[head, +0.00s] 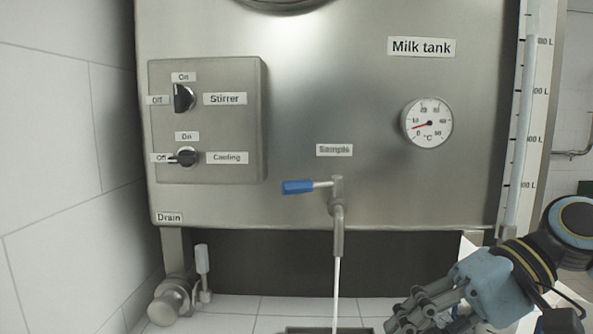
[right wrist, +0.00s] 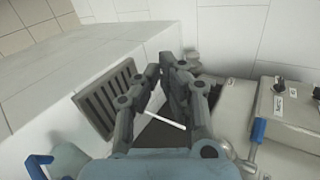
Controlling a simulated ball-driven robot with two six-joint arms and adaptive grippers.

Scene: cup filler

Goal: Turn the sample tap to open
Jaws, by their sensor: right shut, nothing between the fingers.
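The sample tap (head: 338,212) is on the front of the milk tank under the "Sample" label (head: 334,150). Its blue lever (head: 298,187) points left, roughly level. A thin white stream (head: 336,285) runs from the spout down to the floor grate. The lever also shows at the right of the right wrist view (right wrist: 258,130), and the stream shows there behind the fingers (right wrist: 166,119). My right gripper (head: 396,318) is shut and empty, low and right of the spout, apart from the tap; its fingers also show in the right wrist view (right wrist: 167,64). My left gripper is out of view.
The steel milk tank (head: 300,90) carries a panel with the stirrer knob (head: 184,98) and cooling knob (head: 187,157), and a thermometer (head: 427,122). The drain valve (head: 170,302) is low at left. A dark floor grate (right wrist: 106,98) lies below the spout. Space left of the lever looks clear.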

